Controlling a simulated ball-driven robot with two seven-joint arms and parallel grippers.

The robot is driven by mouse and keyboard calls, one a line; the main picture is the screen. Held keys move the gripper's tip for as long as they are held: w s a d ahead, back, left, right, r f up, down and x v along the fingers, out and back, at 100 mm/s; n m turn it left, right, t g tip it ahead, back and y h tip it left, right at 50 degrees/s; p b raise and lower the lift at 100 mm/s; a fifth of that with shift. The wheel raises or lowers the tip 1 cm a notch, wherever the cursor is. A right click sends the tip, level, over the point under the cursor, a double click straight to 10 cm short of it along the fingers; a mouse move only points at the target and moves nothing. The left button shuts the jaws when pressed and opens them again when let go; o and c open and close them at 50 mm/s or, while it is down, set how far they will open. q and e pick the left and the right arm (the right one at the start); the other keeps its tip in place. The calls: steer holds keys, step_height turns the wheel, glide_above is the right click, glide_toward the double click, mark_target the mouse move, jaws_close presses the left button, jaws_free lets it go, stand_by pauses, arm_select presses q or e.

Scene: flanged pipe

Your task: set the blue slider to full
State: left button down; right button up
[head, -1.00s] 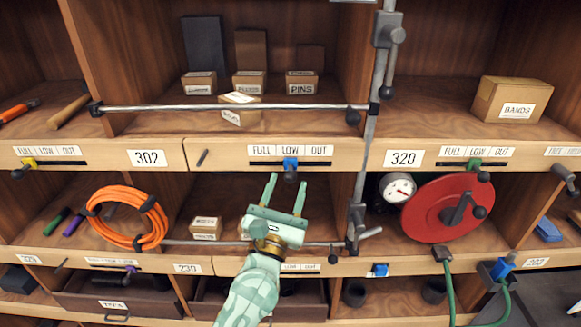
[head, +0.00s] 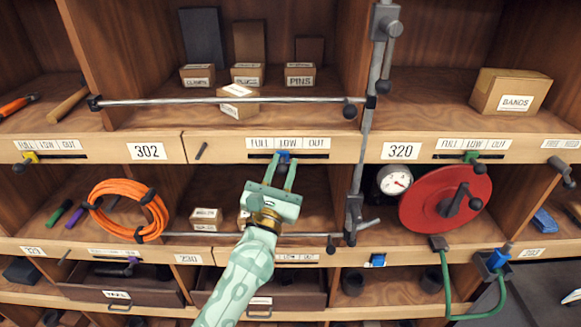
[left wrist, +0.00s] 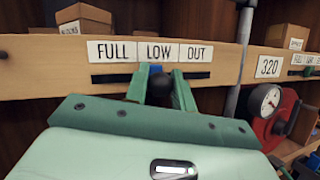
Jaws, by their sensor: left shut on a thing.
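The blue slider (head: 284,155) sits in a dark slot on the shelf edge right of the 302 plate, under a FULL, LOW, OUT label strip (head: 288,143). It stands below LOW. In the left wrist view its blue body (left wrist: 155,69) shows behind a round black knob (left wrist: 162,87). My left gripper (head: 282,164) reaches up from below, its two green fingers on either side of the knob and shut on it. The fingers hide part of the slider. My right gripper is not in view.
A metal rail (head: 230,101) crosses the shelf above. An upright grey post (head: 367,140) stands to the right, near a gauge (head: 394,180) and a red reel (head: 440,198). A yellow slider (head: 31,158) and a green slider (head: 471,156) sit on the same edge.

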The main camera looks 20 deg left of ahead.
arm_select(q)
steer(key=a, duration=0.1)
steer(key=s+a, duration=0.1)
steer(key=a, duration=0.3)
steer(key=shift+s, duration=0.25)
steer(key=shift+w, duration=0.1)
steer(key=shift+d, duration=0.15)
steer(key=c, duration=1.5)
jaws_free()
steer(key=o, duration=0.3)
steer(key=shift+a, duration=0.35)
